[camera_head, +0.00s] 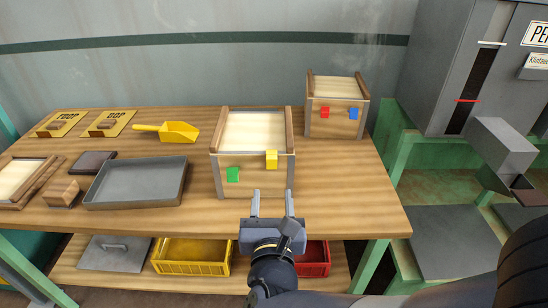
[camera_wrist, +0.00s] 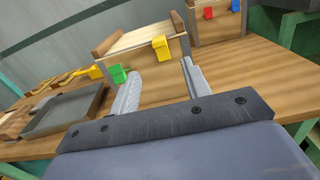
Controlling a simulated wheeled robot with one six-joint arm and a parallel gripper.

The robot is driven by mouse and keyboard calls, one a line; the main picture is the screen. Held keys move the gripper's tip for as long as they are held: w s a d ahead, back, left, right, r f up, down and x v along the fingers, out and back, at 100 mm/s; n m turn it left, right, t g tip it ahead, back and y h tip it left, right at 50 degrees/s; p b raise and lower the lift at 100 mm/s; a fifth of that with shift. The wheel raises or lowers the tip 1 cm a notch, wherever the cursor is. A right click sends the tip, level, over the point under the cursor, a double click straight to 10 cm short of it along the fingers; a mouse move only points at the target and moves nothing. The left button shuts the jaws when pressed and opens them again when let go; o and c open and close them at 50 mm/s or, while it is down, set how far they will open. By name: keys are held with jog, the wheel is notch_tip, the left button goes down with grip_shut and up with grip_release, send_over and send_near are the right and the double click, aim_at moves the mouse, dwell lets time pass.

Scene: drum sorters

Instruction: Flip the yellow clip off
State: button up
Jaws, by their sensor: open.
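A green clip (camera_head: 233,174) is on the same front, lower and to the left. In the wrist view the yellow clip (camera_wrist: 161,47) shows ahead, above the gap between my fingers, and the green clip (camera_wrist: 118,73) is near my left finger. My gripper (camera_head: 272,195) is open and empty, in front of the box and below the yellow clip. It appears apart from both clips.
A second box (camera_head: 337,90) with a red clip (camera_head: 325,112) and a blue clip (camera_head: 353,113) stands behind right. A grey tray (camera_head: 137,204), yellow scoop (camera_head: 170,131) and wooden block (camera_head: 61,193) lie left. A grey machine (camera_head: 455,80) stands right. The right front tabletop (camera_head: 355,208) is clear.

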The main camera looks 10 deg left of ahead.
aim_at(272, 162)
jog(key=x, duration=1)
jog(key=shift+w+a, duration=0.1)
jog(key=shift+w, duration=0.2)
jog(key=shift+c, duration=0.5)
jog(key=c, duration=0.9)
